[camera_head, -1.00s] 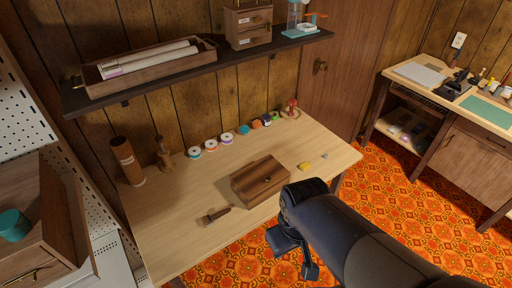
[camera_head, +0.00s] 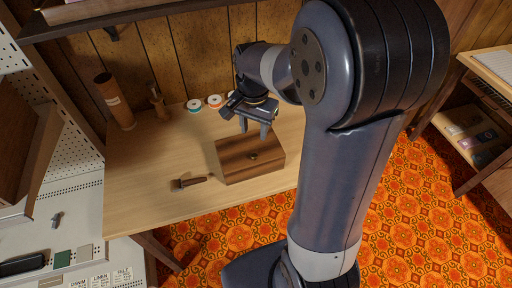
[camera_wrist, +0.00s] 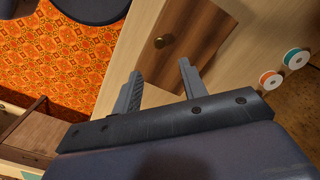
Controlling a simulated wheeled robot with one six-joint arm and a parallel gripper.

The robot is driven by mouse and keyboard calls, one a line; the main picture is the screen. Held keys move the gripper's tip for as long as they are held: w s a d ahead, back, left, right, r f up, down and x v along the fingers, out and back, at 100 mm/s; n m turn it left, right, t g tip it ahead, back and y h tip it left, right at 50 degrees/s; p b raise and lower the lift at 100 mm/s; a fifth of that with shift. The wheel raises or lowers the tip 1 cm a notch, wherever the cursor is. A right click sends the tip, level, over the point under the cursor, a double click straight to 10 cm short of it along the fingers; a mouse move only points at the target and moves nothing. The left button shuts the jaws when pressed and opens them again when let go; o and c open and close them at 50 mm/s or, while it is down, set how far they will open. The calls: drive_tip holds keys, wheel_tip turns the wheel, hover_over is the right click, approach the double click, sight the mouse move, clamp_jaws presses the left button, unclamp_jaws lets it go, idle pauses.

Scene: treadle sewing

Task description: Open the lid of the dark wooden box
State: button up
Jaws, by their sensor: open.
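The dark wooden box (camera_head: 250,160) sits on the light wooden table with its lid down. A small round brass knob (camera_head: 253,156) is on its front side. In the wrist view the box (camera_wrist: 196,45) lies beyond the fingertips, and its knob (camera_wrist: 159,42) shows up and left of them. My gripper (camera_head: 254,133) is open and empty, with its fingers pointing down over the back part of the box. In the wrist view my gripper (camera_wrist: 160,75) has its two fingers apart with nothing between them. I cannot tell the exact gap between fingers and lid.
A brush with a wooden handle (camera_head: 189,183) lies left of the box on the table (camera_head: 140,205). A shelf (camera_head: 130,14) overhangs the table's back.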

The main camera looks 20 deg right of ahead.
sight(254, 155)
wheel_tip(254, 155, down, 10)
drive_tip(key=shift+s+f, duration=0.1)
drive_tip(key=shift+c, duration=0.4)
clamp_jaws()
idle(0.4)
